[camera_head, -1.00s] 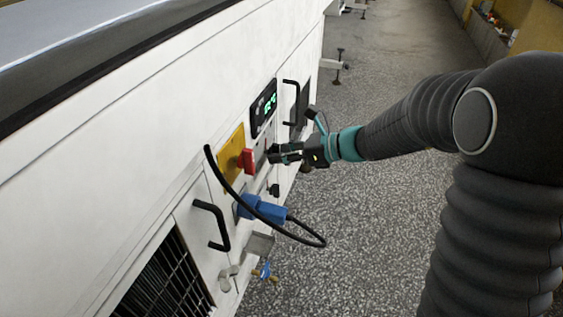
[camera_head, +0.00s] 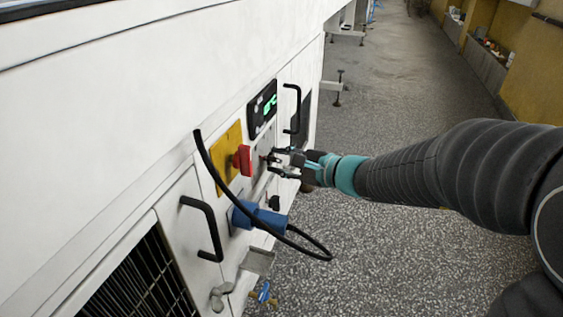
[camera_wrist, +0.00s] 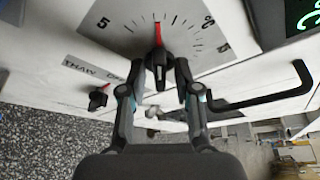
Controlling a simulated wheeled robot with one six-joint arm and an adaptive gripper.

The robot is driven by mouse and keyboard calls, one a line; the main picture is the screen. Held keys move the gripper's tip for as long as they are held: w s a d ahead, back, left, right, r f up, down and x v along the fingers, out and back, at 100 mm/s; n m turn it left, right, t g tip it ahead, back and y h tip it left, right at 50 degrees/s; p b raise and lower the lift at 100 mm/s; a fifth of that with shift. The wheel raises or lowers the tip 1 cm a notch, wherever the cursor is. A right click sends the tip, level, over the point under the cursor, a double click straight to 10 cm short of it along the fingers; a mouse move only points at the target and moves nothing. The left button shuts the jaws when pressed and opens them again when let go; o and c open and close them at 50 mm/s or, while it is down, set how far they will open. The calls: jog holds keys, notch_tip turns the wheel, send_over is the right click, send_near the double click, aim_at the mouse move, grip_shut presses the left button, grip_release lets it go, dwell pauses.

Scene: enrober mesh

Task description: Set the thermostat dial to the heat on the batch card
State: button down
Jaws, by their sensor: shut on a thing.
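The thermostat dial (camera_wrist: 158,75) is a black knob with a red pointer on a pale plate with printed tick marks. In the wrist view its pointer stands nearly straight up the picture, between a 5 on the left and larger, partly blurred numbers on the right. My gripper (camera_wrist: 160,76) has one finger on each side of the knob and is shut on it. In the head view my gripper (camera_head: 272,161) is at the panel, right of the red switch, and hides most of the dial. I cannot make out a batch card.
A green-lit display (camera_head: 263,108) sits above the dial. The red switch (camera_head: 242,159) on its yellow plate, a blue plug (camera_head: 257,217) with a looping black cable, and black handles (camera_head: 204,229) stick out nearby. A smaller knob (camera_wrist: 98,98) is marked THAW. Speckled floor lies open to the right.

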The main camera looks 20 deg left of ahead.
jog(key=n, duration=0.1)
jog(key=n+t+y, duration=0.1)
jog(key=n, duration=0.1)
jog(key=shift+f+n+t, duration=0.15)
jog(key=shift+n+t, duration=0.15)
jog(key=shift+n+t+y, duration=0.4)
jog(key=shift+n, duration=1)
jog(key=c, duration=1.2)
grip_release()
jog(key=shift+s, duration=0.1)
jog(key=shift+s+d, duration=0.15)
jog(key=shift+d, duration=0.35)
jog(key=v, duration=1.1)
jog(key=shift+f, duration=0.2)
